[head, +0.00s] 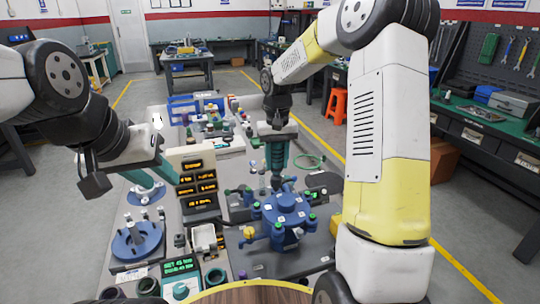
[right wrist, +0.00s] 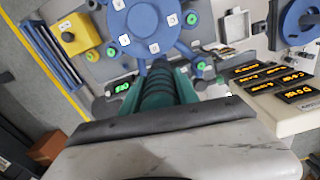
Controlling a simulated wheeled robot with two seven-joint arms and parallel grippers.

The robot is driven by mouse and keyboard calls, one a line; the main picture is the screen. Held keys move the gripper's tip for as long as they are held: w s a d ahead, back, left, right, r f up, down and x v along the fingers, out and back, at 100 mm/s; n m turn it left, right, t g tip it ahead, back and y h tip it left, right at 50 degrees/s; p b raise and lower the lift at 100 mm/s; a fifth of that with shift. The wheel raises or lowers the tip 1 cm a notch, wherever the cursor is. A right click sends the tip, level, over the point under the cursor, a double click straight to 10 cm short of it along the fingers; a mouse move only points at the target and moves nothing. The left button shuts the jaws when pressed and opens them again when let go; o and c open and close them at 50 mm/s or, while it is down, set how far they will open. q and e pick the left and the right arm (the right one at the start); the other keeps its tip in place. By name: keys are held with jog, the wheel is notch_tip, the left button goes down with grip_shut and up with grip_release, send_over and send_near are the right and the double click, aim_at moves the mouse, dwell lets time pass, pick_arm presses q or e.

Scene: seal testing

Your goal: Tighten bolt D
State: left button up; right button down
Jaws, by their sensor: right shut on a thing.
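The blue round fixture (head: 285,208) stands on the grey bench with small white tags on top and green-topped bolts around it. The tags are too small to read, so I cannot tell which bolt is D. My right gripper (head: 277,168) is shut on a dark ribbed tool (right wrist: 157,88), held upright at the fixture's far-left edge. The tool's lower end is close to the rim; contact is unclear. The fixture also shows in the right wrist view (right wrist: 148,18). My left gripper (head: 150,176) is left of the display stand, away from the fixture; its jaw gap is unclear.
A stand with several orange-lit displays (head: 198,187) is left of the fixture. A blue round holder (head: 135,243) and a green-lit readout (head: 180,266) are at the front left. A yellow box (right wrist: 76,34) sits close beside the fixture. Small parts crowd the bench (head: 245,262).

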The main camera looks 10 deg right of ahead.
aim_at(277, 151)
jog(key=shift+f, duration=0.85)
dwell(1.3)
jog(key=shift+r, duration=2.55)
